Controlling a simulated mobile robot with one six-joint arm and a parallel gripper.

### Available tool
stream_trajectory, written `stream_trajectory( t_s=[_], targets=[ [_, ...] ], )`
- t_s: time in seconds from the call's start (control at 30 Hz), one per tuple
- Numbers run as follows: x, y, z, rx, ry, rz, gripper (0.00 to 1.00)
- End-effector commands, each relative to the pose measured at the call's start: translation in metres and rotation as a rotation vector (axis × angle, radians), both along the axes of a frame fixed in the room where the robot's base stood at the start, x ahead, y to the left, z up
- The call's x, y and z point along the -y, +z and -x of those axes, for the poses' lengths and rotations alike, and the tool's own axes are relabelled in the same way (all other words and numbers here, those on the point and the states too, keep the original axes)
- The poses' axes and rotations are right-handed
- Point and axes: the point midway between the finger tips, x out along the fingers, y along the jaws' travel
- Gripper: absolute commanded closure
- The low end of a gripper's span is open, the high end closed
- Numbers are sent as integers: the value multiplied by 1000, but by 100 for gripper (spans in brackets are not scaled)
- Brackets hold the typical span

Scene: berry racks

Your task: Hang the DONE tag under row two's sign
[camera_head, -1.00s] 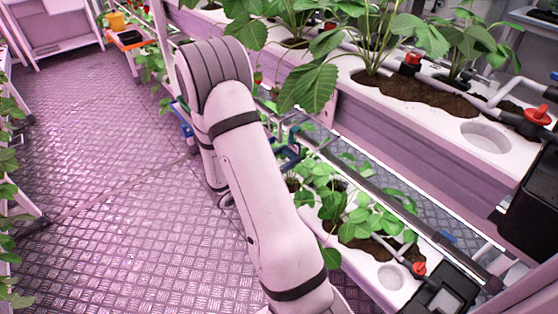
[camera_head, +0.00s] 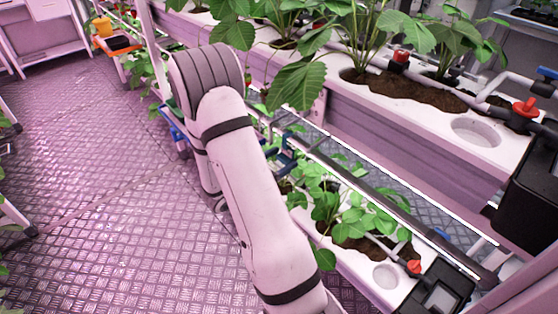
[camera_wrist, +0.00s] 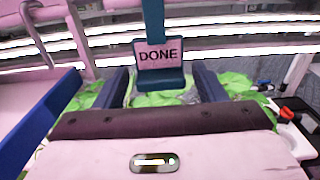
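The DONE tag (camera_wrist: 159,55) is a pinkish plate with black letters in a blue holder, upright at the centre of the wrist view. A blue strip (camera_wrist: 152,18) rises from the holder out of the top of the picture. My gripper (camera_wrist: 161,80) has its two dark blue fingers apart, one on each side of the holder, with a visible gap to each. The tag appears between or just beyond the fingertips; depth is hard to judge. In the head view my arm hides most of the gripper, and no row sign can be read.
The upper planter (camera_head: 425,125) and lower planter (camera_head: 345,265) hold leafy plants on the right. A dark rail (camera_head: 370,190) runs between them. A black box (camera_head: 533,190) stands at the right edge. The metal floor (camera_head: 90,200) on the left is clear.

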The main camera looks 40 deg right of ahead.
Motion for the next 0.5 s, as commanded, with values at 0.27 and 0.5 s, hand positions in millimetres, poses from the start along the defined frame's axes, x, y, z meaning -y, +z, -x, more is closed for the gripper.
stream_trajectory(
  t_s=[0.27, 0.5],
  targets=[
    [0, 0, 0, 0, -1, 0, 28],
    [-18, 0, 1, -1, 4, 0, 28]
  ],
)
